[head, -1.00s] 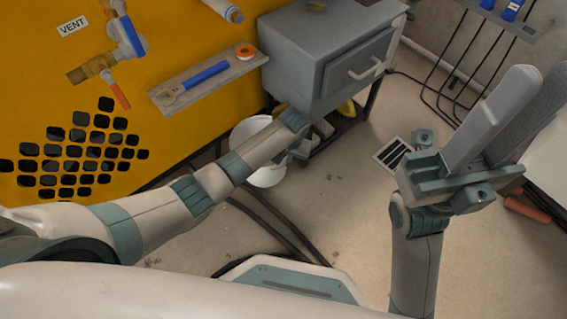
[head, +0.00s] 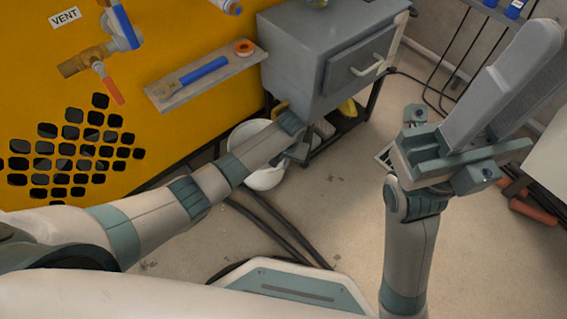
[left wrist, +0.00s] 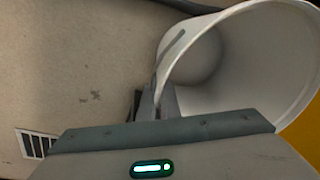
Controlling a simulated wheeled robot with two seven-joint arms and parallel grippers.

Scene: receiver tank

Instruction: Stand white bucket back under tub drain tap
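The white bucket (head: 247,132) is at floor level beside the grey cabinet, partly hidden behind my left forearm in the head view. In the left wrist view the bucket (left wrist: 270,60) fills the upper right, its open mouth towards the camera. It looks empty and tilted in that view. My left gripper (left wrist: 155,103) has its fingers close together on either side of the bucket's rim. In the head view the left gripper (head: 296,150) is at the bucket's right side. My right gripper (head: 520,85) is raised at the right, holding nothing visible. I cannot identify the tub drain tap.
A grey cabinet (head: 335,55) stands on a dark frame beside the yellow panel (head: 190,35). A shelf (head: 215,78) with a blue tool juts from the panel. Dark hoses (head: 275,225) cross the floor. A valve with an orange handle (head: 108,85) is under the VENT label.

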